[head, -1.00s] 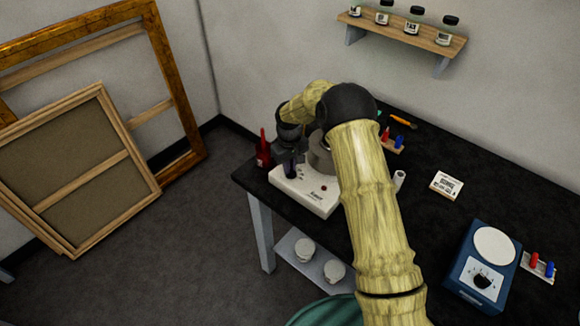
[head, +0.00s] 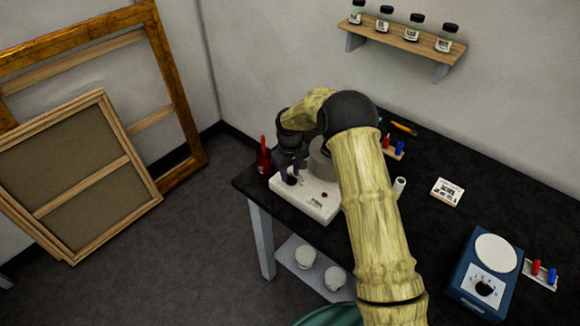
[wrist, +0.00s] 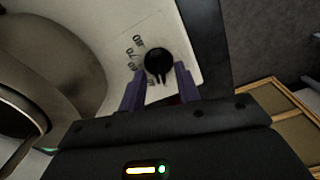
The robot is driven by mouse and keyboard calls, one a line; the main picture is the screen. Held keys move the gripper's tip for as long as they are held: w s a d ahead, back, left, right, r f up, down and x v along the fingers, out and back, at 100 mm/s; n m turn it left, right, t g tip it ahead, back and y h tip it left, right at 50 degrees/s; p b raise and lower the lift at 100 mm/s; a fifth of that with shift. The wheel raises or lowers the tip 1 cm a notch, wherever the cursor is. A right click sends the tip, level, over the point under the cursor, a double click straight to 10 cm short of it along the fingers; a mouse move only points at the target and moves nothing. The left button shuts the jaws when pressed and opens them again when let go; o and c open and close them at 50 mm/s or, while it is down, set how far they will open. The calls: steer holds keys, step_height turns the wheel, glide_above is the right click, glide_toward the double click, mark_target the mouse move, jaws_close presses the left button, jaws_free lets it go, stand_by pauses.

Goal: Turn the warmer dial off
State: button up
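The white-based warmer (head: 318,205) stands at the left end of the black bench with a grey metal pot (head: 322,160) on it, partly behind my arm. Its round black dial (wrist: 157,62) shows in the wrist view, with printed numbers at its left and a two-pronged mark pointing down the picture. The dial also shows small in the head view (head: 292,181). My gripper (wrist: 160,72) is open, its purple fingers to the left and right of the dial's lower part. Whether they touch it I cannot tell. The off mark is not readable.
A red bottle (head: 264,158) stands close beside the warmer. A blue device (head: 468,298) with a white round plate and its own dial stands at the right. Frames (head: 178,100) lean at left.

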mark_target(290, 175)
step_height(290, 175, up, 17)
steer(key=b, duration=0.2)
steer(key=shift+r+b, duration=0.2)
steer(key=shift+b, duration=0.2)
steer(key=s+d+f+m+t, duration=0.1)
steer(key=s+d+m, duration=0.1)
steer(key=s+d, duration=0.4)
steer(key=s+d+f+m, duration=0.1)
steer(key=s+d+m, duration=0.2)
steer(key=s, duration=1)
steer(key=s+d+f+m+t, duration=0.1)
steer(key=s+d+m, duration=0.1)
steer(key=s+d, duration=0.7)
steer(key=shift+s+f+m+t, duration=0.15)
steer(key=shift+f+m+t, duration=0.15)
steer(key=shift+f, duration=0.1)
